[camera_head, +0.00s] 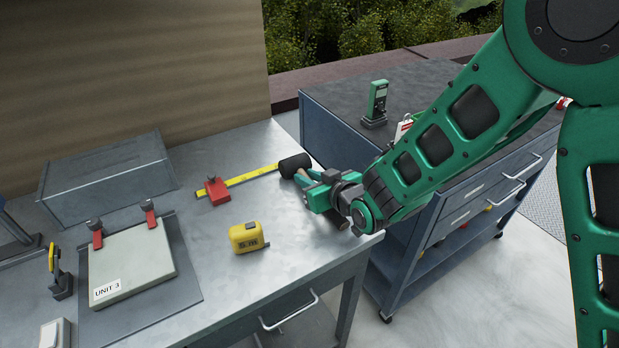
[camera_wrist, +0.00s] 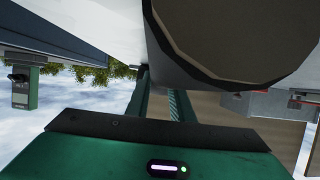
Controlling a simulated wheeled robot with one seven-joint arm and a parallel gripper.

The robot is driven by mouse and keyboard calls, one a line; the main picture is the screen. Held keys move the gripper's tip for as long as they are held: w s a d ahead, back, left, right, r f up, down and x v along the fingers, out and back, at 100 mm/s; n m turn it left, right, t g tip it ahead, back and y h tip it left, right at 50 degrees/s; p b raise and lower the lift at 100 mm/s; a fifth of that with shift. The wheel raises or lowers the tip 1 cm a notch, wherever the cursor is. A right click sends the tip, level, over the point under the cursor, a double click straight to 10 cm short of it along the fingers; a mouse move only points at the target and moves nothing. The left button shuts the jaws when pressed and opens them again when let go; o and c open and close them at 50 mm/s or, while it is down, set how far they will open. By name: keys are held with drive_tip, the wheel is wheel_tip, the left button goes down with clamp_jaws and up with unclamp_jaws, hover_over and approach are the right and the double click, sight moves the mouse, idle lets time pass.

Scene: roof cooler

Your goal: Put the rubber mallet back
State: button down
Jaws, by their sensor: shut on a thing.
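The rubber mallet has a black head (camera_head: 294,165) and a brown handle (camera_head: 342,222). In the head view it is at the right end of the metal workbench (camera_head: 215,270). My gripper (camera_head: 306,184) is shut on the mallet between its head and the handle's end. My fingers hide the middle of the handle. I cannot tell whether the mallet touches the bench top. In the wrist view a large dark brown round face (camera_wrist: 235,35) with a black edge fills the top, close to the camera, and partly hides my fingers (camera_wrist: 155,100).
A yellow tape rule with a red block (camera_head: 213,190) lies left of the mallet. A yellow tape measure (camera_head: 246,238) sits nearer the front. A clamped plate (camera_head: 130,262) and a grey box (camera_head: 108,180) stand left. A blue tool cart (camera_head: 335,125) with a green meter (camera_head: 377,100) stands right.

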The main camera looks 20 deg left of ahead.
drive_tip(key=c, duration=1.6)
unclamp_jaws()
drive_tip(key=shift+o, duration=0.2)
drive_tip(key=v, duration=1.2)
